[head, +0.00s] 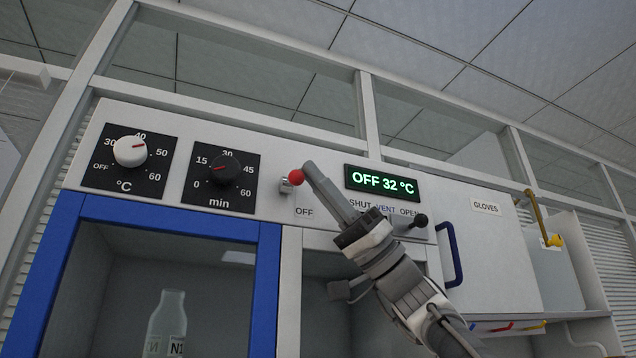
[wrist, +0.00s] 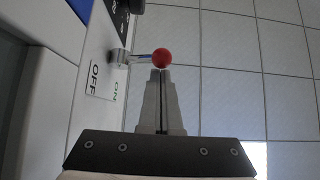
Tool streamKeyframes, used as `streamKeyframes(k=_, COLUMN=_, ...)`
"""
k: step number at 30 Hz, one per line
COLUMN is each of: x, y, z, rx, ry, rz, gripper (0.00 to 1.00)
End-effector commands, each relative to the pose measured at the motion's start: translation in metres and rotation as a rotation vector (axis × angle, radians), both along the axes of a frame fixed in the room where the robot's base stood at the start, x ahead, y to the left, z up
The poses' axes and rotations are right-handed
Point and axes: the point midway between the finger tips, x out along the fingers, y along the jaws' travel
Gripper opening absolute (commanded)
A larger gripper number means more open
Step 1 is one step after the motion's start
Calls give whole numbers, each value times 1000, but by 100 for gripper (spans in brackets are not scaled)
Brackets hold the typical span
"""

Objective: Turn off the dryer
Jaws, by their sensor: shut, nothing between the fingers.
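The dryer's panel (head: 270,210) holds a toggle lever with a red ball tip (head: 296,176). The display (head: 382,182) reads "OFF 32 °C" in green. My gripper (head: 308,167) is shut and empty, its fingertips right at the red ball. In the wrist view the red ball (wrist: 162,57) sits just beyond the tips of my gripper (wrist: 161,71); I cannot tell whether they touch. The metal lever (wrist: 138,58) sticks out from the panel. An OFF label (wrist: 95,80) and an ON label (wrist: 115,91) are beside it. In the head view an OFF label (head: 304,212) shows below the lever.
A white temperature knob (head: 130,151) and a black minute knob (head: 224,170) are left of the lever. A black-tipped vent slider (head: 420,220) is to the right. A blue-framed door (head: 268,290) with a bottle (head: 167,322) behind it is below. A GLOVES box (head: 485,245) is farther right.

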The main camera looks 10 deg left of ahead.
Motion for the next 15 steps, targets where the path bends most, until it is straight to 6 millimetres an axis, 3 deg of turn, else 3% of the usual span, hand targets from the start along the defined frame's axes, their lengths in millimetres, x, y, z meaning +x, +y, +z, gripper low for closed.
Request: streamKeyframes(k=15, x=5, y=4, z=-17, rx=20, ry=-34, rz=1, gripper=0)
